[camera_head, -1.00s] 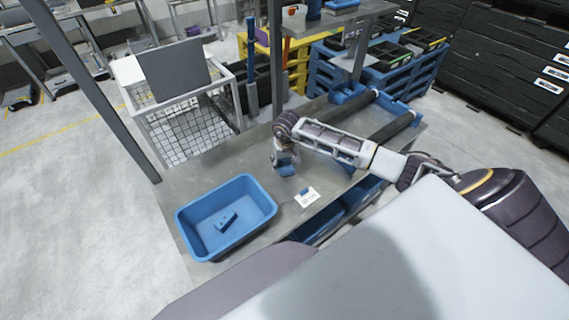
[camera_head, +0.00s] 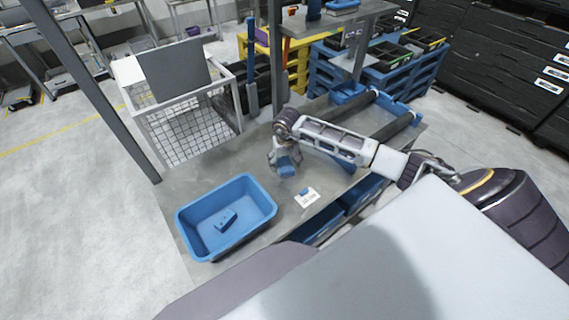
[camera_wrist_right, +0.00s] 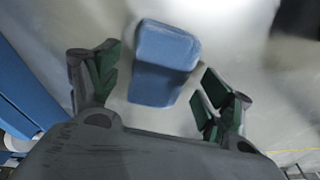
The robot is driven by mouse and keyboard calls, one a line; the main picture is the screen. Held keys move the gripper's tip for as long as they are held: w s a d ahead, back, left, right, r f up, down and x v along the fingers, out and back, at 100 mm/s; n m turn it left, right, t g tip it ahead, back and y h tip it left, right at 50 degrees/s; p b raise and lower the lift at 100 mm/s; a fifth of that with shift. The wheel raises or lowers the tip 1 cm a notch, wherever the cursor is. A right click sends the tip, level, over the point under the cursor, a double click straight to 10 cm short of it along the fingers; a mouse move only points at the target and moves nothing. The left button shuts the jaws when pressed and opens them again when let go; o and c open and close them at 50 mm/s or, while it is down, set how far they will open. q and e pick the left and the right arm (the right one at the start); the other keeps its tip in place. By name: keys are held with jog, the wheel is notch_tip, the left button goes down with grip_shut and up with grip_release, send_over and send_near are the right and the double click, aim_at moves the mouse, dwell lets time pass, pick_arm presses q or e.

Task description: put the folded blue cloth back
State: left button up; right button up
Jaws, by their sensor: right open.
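A folded blue cloth (camera_wrist_right: 163,62), a small rounded block, lies on the grey table between the fingers of my right gripper (camera_wrist_right: 158,78) in the right wrist view. The gripper is open, with a gap between the cloth and each green-padded finger. In the head view the cloth (camera_head: 287,171) shows just below my right gripper (camera_head: 283,160), near the middle of the table. The fingers are too small to make out there. My left gripper is not in view.
A blue bin (camera_head: 190,238) with a small blue item inside stands at the table's front left. A white card (camera_head: 310,199) with a small blue piece on it lies right of the bin. A wire cage (camera_head: 185,135) stands behind the table, and rollers (camera_head: 398,125) at its right end.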

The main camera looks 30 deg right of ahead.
aim_at(285, 166)
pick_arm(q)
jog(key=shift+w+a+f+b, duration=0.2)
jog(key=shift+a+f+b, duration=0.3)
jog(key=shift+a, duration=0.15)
pick_arm(e)
notch_tip(285, 166, up, 11)
jog(key=s, duration=0.1)
jog(key=shift+s+a, duration=0.15)
jog(key=shift+a, duration=0.05)
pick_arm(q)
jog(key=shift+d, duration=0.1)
